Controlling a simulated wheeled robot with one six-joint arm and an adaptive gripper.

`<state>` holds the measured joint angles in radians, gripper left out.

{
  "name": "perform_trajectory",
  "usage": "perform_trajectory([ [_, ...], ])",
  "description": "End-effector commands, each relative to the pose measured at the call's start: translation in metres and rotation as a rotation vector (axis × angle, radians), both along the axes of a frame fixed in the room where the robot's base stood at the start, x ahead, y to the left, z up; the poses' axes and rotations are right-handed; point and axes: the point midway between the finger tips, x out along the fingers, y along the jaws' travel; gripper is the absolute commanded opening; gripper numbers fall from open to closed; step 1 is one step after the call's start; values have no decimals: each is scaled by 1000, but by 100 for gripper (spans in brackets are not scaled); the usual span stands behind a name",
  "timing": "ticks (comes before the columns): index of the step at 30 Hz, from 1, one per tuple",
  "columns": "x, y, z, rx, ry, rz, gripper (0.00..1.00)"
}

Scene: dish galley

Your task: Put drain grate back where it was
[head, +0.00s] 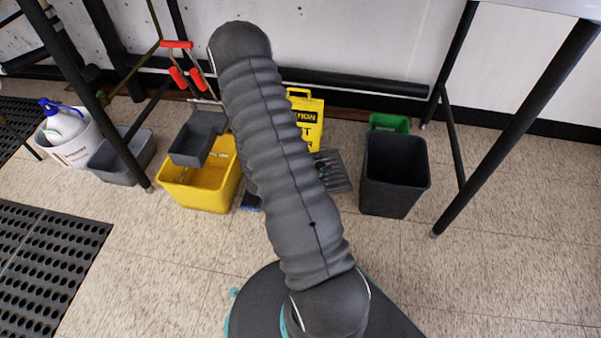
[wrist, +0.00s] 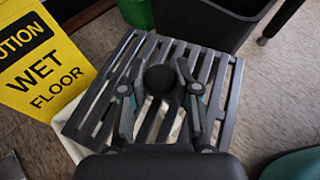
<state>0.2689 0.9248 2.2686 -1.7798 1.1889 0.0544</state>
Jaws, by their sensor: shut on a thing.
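The drain grate (wrist: 222,92) is a dark grey slatted square, filling the middle of the wrist view. My gripper (wrist: 160,76) is over it, with its two fingers on either side of a round black knob (wrist: 159,80) at the grate's middle, and is shut on it. In the head view the grate (head: 336,176) shows partly, right of my arm and between the yellow sign and the dark bin. My arm hides the rest of it and my gripper there. I cannot tell how high the grate is above the floor.
A yellow wet floor sign (head: 307,118) stands behind the grate. A dark bin (head: 394,175) and a green bin (head: 389,123) stand to the right. A yellow mop bucket (head: 205,183) is to the left. A pale patch (wrist: 72,148) shows under the grate. Table legs (head: 515,130) flank the area.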

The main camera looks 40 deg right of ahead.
Motion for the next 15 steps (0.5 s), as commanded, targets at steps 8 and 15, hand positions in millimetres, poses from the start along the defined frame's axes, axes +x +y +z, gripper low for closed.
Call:
perform_trajectory([
  [8,55,-5,-34,-1,-3,4,0],
  [15,95,-8,-57,0,-2,3,0],
])
